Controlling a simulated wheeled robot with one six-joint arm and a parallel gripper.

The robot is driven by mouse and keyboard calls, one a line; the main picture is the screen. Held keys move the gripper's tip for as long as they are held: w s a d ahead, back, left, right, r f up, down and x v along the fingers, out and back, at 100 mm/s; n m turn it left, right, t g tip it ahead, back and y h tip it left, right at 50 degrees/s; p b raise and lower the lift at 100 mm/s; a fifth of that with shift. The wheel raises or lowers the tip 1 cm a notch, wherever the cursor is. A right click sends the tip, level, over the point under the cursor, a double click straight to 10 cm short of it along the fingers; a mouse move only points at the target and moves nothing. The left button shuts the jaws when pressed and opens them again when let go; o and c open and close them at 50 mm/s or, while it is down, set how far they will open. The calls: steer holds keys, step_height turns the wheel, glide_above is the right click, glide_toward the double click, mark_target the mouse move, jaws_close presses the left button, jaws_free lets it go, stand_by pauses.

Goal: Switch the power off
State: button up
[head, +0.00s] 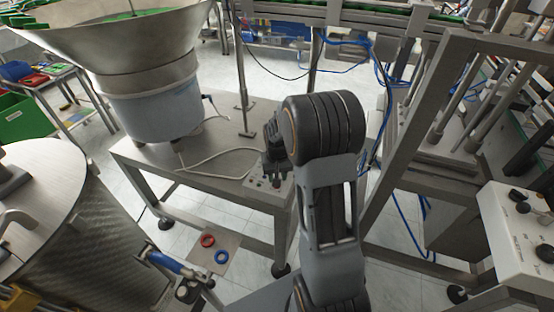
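My arm rises from the bottom centre of the head view, and its dark gripper (272,158) hangs just beyond the thick black wrist joint. The gripper is over the right front corner of the steel table (215,158). Just below it is a small grey control panel (268,188) with a few small dark controls. The gripper and wrist hide part of this panel. I cannot tell whether the gripper touches it. The fingertips are too small and dark to show whether they are open or shut. I cannot make out which control is the power switch or its position.
A steel bowl feeder (150,75) on a grey-blue drum base stands on the table, with a pale cable (215,160) beside it. A white control box (522,238) and metal frame are at right. A steel drum (95,235) and a plate with red and blue rings (214,248) are at lower left.

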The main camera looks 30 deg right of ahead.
step_height(320, 180, up, 11)
stand_by(0.4)
stand_by(0.4)
steer(key=s+a+r+n+t, duration=0.1)
steer(key=s+a+r, duration=0.1)
steer(key=s, duration=0.3)
steer(key=s+a+r+n+t+p, duration=0.1)
steer(key=s+a+r, duration=0.1)
steer(key=s+a, duration=0.2)
steer(key=s+a+r+n+t+p, duration=0.1)
steer(key=s+a+r, duration=0.1)
steer(key=s+a, duration=0.2)
steer(key=s, duration=0.3)
steer(key=shift+s+r+n+t, duration=0.15)
steer(key=shift+r+n+t, duration=0.15)
